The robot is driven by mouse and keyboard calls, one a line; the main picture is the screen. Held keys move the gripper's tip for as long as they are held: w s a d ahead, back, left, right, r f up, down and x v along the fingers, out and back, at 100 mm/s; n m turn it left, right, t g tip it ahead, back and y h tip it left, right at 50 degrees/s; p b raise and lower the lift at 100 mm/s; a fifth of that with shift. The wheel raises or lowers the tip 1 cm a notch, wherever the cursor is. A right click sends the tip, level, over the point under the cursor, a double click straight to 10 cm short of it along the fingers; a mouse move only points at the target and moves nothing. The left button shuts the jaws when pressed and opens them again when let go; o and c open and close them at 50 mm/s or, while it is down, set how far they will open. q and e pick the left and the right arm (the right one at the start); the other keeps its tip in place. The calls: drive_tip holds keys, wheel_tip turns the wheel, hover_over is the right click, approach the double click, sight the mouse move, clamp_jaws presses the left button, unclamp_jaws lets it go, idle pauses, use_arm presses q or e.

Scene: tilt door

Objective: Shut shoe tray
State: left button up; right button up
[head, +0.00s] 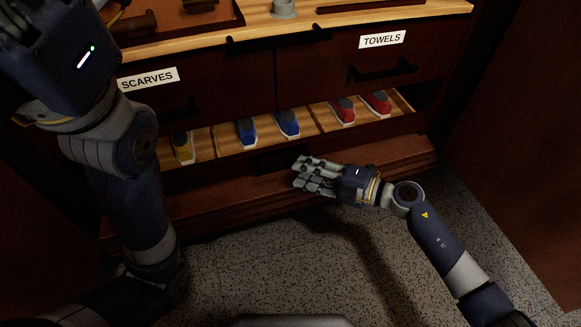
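The shoe tray (225,137) is the low wooden compartment under the drawers. It stands open at the front, and its divided floor shows. My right gripper (302,174) is low in front of the tray front, just below and right of the handle. Its fingers point left, and I cannot tell contact. My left gripper (30,25) is high at the top left, partly cut off.
Above the tray are a drawer labelled SCARVES (148,79) and a drawer labelled TOWELS (382,40), both with dark handles. A grey object (284,8) and a brown tray (190,22) rest on the top. Dark panels flank the speckled floor (300,265).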

drive_tip(key=v, duration=0.6)
idle(0.3)
